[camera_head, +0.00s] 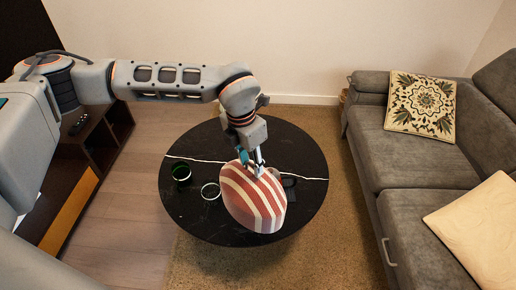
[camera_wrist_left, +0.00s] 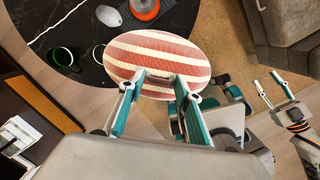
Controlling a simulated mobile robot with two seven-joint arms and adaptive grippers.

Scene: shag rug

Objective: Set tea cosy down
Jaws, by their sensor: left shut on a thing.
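The tea cosy (camera_head: 254,201) is a rounded dome with red and cream stripes. It also shows in the left wrist view (camera_wrist_left: 157,52). My left gripper (camera_head: 257,172) reaches down from above and is shut on the top of the cosy. The cosy is over the front right part of the round black table (camera_head: 225,142); whether its underside touches the tabletop is hidden. In the left wrist view, the left fingers (camera_wrist_left: 160,92) meet the cosy's near side. My right gripper (camera_wrist_left: 273,86) shows at the right there, its fingers apart and empty, away from the table.
A green cup (camera_head: 181,172) and a pale-rimmed round cup (camera_head: 210,191) stand left of the cosy. The left wrist view shows a grey rounded object (camera_wrist_left: 109,16) and an orange item (camera_wrist_left: 145,9) beyond it. A grey sofa (camera_head: 400,150) stands right.

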